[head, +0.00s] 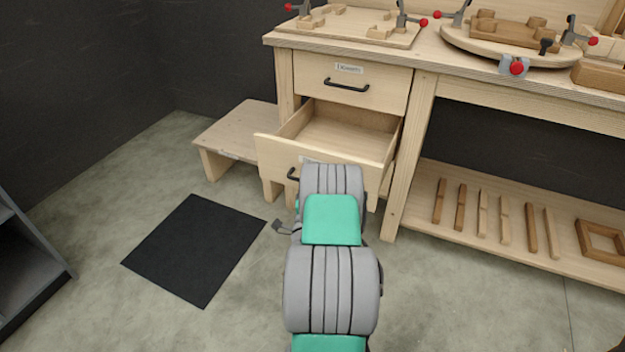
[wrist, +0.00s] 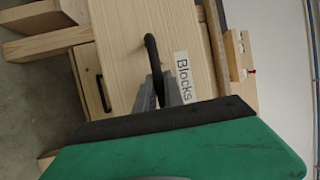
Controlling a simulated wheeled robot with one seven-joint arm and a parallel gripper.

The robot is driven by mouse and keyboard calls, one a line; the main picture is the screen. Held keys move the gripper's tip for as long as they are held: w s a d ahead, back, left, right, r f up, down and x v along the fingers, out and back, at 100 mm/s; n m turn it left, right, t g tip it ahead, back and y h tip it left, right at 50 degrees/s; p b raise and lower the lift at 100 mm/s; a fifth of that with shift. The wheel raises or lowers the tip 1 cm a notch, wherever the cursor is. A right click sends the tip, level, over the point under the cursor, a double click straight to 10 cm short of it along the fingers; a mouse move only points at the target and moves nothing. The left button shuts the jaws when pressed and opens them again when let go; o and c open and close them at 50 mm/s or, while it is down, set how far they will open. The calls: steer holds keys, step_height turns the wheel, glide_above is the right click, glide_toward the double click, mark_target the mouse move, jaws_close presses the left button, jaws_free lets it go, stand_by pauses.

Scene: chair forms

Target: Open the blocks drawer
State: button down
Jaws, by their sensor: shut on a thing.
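The blocks drawer (head: 327,157) is the lower drawer of the workbench, and it stands partly pulled out with its bare wooden inside showing. In the wrist view its front (wrist: 125,45) carries a "Blocks" label and a black bar handle (wrist: 152,55). My gripper (wrist: 160,92) is shut on that handle, with its grey fingers at one end of the bar. In the head view my arm hides the gripper and most of the handle; only the handle's left end (head: 293,174) shows.
A shut upper drawer (head: 350,83) with a black handle is above. A low wooden step (head: 235,138) stands left of the drawer. A black mat (head: 195,248) lies on the floor. A lower shelf (head: 470,235) with wooden pieces is to the right. Clamps and boards cover the bench top.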

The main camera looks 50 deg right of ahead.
steer(key=shift+a, duration=0.1)
steer(key=c, duration=1.5)
jaws_free()
steer(key=shift+o, duration=0.2)
steer(key=b+v, duration=0.1)
steer(key=v, duration=0.6)
steer(key=shift+s+a+f, duration=0.15)
steer(key=shift+s+a, duration=0.1)
steer(key=shift+a, duration=0.05)
